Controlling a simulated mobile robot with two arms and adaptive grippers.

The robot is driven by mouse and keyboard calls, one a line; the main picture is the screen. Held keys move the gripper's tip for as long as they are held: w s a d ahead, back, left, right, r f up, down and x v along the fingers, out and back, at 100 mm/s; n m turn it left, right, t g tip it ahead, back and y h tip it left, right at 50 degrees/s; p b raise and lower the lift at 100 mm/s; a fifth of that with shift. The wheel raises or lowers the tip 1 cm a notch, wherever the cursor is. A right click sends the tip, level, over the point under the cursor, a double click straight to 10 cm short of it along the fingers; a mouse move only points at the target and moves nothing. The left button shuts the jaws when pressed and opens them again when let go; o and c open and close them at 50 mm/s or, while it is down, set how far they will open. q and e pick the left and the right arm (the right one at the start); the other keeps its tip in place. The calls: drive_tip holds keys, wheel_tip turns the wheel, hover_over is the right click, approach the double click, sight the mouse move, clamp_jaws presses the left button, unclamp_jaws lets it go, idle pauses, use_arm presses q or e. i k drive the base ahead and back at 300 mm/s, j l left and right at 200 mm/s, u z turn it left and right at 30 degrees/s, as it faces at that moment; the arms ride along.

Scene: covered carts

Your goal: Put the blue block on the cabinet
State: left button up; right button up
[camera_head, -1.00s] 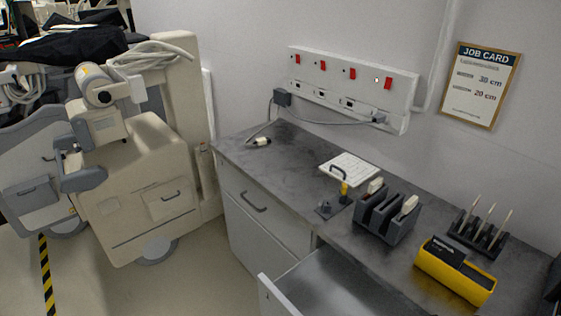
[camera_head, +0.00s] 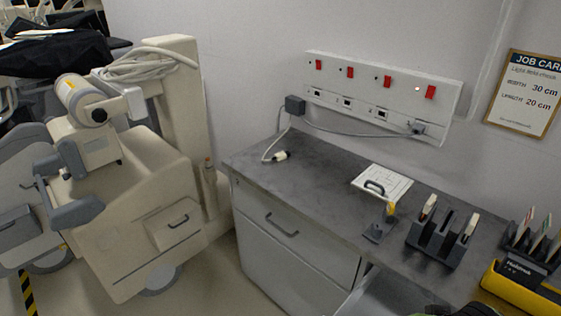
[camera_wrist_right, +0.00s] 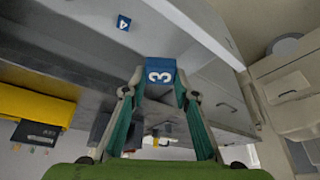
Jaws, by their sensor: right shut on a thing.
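My right gripper (camera_wrist_right: 159,84) is shut on a blue block (camera_wrist_right: 161,71) marked with a white 3, held between its fingertips in the right wrist view. A second blue block (camera_wrist_right: 123,22), marked 4, lies apart from the gripper on a light grey surface, which may be the drawer's inside. The cabinet (camera_head: 300,243) is pale grey with a dark grey top, against the wall in the head view. A drawer (camera_head: 372,296) is open at its front right. The block does not show in the head view. My left gripper is not in view.
The cabinet top (camera_head: 300,165) is clear at its left and middle, except for a cable plug (camera_head: 281,156). A white handled plate (camera_head: 382,184), a slotted dark holder (camera_head: 441,240) and a yellow bin (camera_head: 515,290) stand rightward. A cream wheeled machine (camera_head: 150,225) stands at left.

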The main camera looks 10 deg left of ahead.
sight(318, 168)
drive_tip(key=i+j+z, duration=0.1)
drive_tip(key=i+j, duration=0.4)
drive_tip(key=j, duration=0.2)
drive_tip(key=i+j+z, duration=0.15)
drive_tip(key=i+j, duration=0.3)
drive_tip(key=j, duration=0.25)
drive_tip(key=z, duration=0.05)
